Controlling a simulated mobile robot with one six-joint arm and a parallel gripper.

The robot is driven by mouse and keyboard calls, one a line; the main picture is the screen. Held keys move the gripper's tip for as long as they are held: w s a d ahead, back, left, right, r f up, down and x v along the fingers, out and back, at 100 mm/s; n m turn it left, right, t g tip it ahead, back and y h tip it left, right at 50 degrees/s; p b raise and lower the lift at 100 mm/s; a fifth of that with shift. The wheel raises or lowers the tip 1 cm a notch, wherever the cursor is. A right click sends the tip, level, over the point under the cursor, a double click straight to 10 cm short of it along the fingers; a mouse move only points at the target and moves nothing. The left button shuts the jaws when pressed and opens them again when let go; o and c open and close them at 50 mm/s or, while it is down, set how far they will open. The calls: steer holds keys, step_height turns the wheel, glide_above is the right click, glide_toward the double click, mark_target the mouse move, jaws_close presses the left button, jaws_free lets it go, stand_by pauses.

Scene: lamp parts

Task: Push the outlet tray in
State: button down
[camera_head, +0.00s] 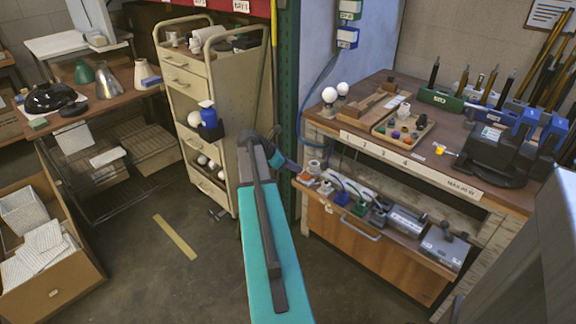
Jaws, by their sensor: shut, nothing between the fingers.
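The outlet tray (330,216) shows under the right workbench as a wooden-fronted drawer with a metal handle. It juts out in front of the bench legs and carries small sockets, coloured parts and grey metal boxes. My teal and grey arm rises from the bottom of the view and bends at the top. My gripper (298,171) is at the tray's left end, near its back left corner. It is small and partly hidden by my wrist; it is shut and holds nothing. I cannot tell whether it touches the tray.
The workbench (455,184) above the tray bears bulbs, a parts board and tool racks. A cream cart (184,85) stands left of my arm. A cardboard box (75,285) is at the lower left. A grey panel edge is at the lower right. Floor in front of the tray is clear.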

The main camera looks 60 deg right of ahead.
mark_target(310, 169)
steer(key=shift+s+d+r, duration=0.1)
steer(key=shift+s+d, duration=0.4)
steer(key=shift+d, duration=0.3)
steer(key=shift+s+d, duration=0.5)
steer(key=shift+d, duration=0.25)
steer(key=shift+w, duration=0.1)
